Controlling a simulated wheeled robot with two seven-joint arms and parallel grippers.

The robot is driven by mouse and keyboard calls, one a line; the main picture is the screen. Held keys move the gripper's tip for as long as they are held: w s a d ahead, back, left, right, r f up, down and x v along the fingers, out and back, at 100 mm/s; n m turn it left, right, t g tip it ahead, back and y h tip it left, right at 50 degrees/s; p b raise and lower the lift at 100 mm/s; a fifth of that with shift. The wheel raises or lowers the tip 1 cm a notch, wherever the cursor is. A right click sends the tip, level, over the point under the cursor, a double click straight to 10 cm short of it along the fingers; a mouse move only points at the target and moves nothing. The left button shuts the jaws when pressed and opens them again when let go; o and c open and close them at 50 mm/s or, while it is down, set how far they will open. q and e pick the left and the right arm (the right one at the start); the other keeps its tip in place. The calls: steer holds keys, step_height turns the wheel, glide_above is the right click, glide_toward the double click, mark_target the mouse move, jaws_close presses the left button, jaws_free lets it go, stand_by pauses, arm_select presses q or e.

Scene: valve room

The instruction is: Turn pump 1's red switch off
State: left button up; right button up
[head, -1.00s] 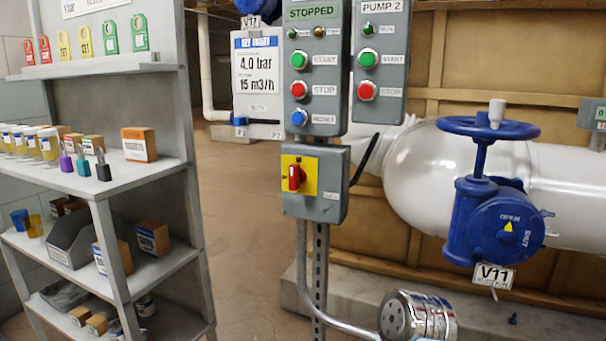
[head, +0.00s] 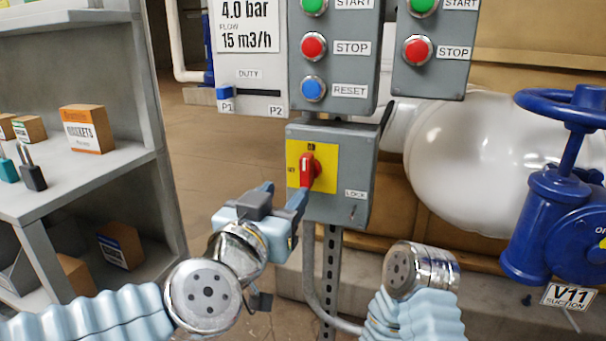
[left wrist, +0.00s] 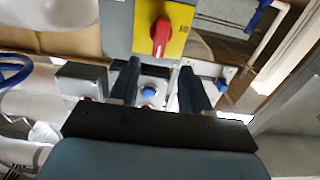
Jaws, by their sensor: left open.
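Pump 1's red switch (head: 308,170) is a handle on a yellow plate (head: 294,153), on the front of a grey box (head: 352,155) below the pushbutton panel. The handle stands roughly upright, leaning slightly. My left gripper (head: 281,193) is open and empty, just below and left of the handle; one fingertip overlaps the plate's lower edge in the picture. In the left wrist view the red switch (left wrist: 161,36) shows beyond the two spread fingers (left wrist: 155,85), lined up between them, with nothing between the fingers. My right gripper is out of view; only part of that arm shows.
Above the box are the STOP button (head: 313,46) and the blue RESET button (head: 312,89). The pump 2 panel (head: 432,70) is at the right. A blue valve (head: 550,210) stands far right and a grey shelf (head: 100,190) stands at the left.

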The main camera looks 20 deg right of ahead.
mark_target(304, 171)
arm_select(q)
steer(key=x, duration=1)
jaws_close()
